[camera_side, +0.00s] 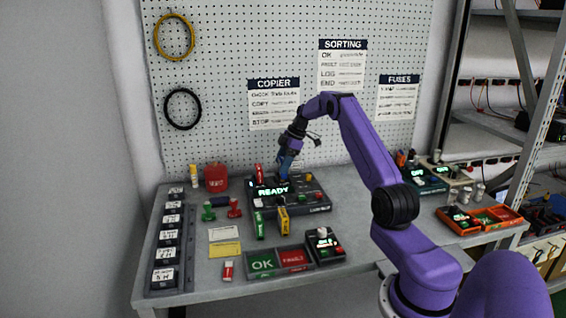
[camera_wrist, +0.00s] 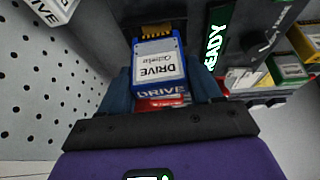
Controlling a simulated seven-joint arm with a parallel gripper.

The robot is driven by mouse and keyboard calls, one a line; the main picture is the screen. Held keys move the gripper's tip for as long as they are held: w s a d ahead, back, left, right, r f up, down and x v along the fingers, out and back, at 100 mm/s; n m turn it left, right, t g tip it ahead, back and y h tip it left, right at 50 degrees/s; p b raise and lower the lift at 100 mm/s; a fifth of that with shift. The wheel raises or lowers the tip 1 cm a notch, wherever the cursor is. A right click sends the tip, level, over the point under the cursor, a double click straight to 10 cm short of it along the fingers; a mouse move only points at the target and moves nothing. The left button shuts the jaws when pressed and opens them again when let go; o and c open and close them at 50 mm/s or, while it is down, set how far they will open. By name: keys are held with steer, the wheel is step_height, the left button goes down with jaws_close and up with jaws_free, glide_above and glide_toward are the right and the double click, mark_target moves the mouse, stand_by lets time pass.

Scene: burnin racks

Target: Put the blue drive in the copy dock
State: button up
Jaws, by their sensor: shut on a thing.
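The blue drive (camera_wrist: 160,62) is between my gripper's fingers (camera_wrist: 165,92) in the wrist view. Its white label faces the camera, and its gold contact edge shows uncovered at the far end. In the side view my gripper (camera_side: 287,162) points down over the back of the copier (camera_side: 318,208), a dark box with a lit READY display (camera_side: 273,191). The display also shows in the wrist view (camera_wrist: 215,38), right of the drive. The fingers and arm largely hide the drive in the side view, and the dock slot itself is not clear.
A red drive (camera_side: 259,173) stands at the copier's back left, close to my gripper. Green (camera_side: 259,226) and yellow (camera_side: 283,221) drives stand in front. An OK/failed tray (camera_side: 278,272) lies at the front edge. A pegboard (camera_side: 225,120) rises close behind.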

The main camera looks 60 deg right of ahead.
steer(key=shift+f, duration=1)
stand_by(1.6)
steer(key=o, duration=1.3)
steer(key=shift+r, duration=3.5)
